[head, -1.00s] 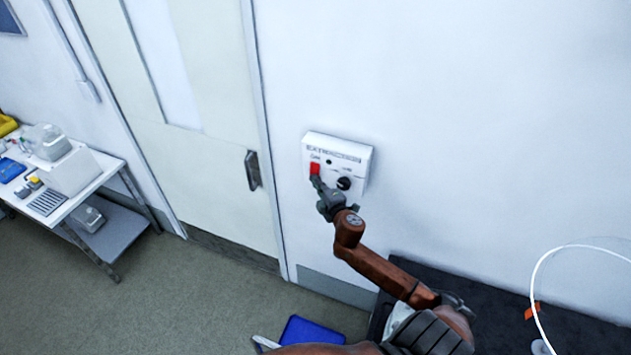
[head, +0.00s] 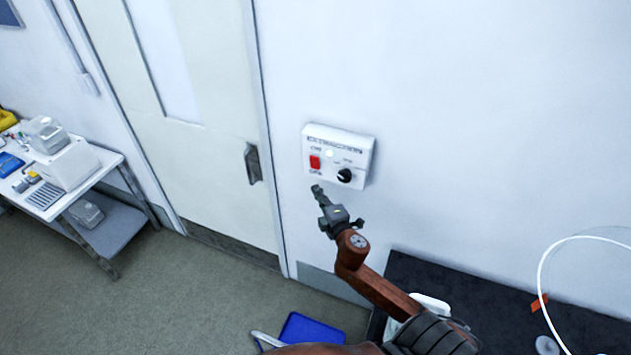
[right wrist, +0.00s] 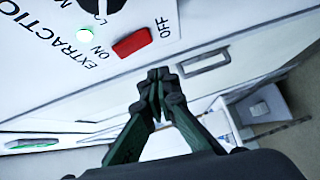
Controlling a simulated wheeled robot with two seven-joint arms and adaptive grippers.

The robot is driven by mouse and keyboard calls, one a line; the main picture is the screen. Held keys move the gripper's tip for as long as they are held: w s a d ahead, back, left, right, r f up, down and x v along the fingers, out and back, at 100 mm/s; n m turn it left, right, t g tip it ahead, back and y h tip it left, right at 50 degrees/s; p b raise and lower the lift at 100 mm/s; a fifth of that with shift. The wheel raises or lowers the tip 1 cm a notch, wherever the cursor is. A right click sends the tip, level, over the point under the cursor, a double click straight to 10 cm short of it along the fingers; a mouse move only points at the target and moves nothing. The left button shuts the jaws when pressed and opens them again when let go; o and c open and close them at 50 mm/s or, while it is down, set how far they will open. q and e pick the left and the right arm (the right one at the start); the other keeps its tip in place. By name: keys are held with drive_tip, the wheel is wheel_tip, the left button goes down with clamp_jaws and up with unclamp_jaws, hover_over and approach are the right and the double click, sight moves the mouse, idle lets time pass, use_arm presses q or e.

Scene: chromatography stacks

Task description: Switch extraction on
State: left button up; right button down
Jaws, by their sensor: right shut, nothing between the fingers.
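The white extraction control box (head: 360,141) is fixed to the wall right of the door. Its red rocker switch (head: 315,162) sits between ON and OFF labels; it also shows in the right wrist view (right wrist: 132,42). A black knob (head: 345,175) is to the right. My right gripper (head: 317,189) is shut and empty, just below the box and apart from the switch; its fingertips (right wrist: 160,76) show together. My left gripper is not in view.
A closed door (head: 215,160) with a dark handle is left of the box. A white bench (head: 85,187) with lab items stands at far left. A dark worktop (head: 430,275) is below right. A blue object (head: 310,330) lies low in front. The wall right of the box is clear.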

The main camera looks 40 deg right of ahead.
drive_tip(key=v, duration=0.2)
drive_tip(key=f+b+v, duration=0.1)
drive_tip(key=v, duration=0.2)
drive_tip(key=shift+s+f, duration=0.1)
drive_tip(key=shift+s, duration=0.05)
idle(0.4)
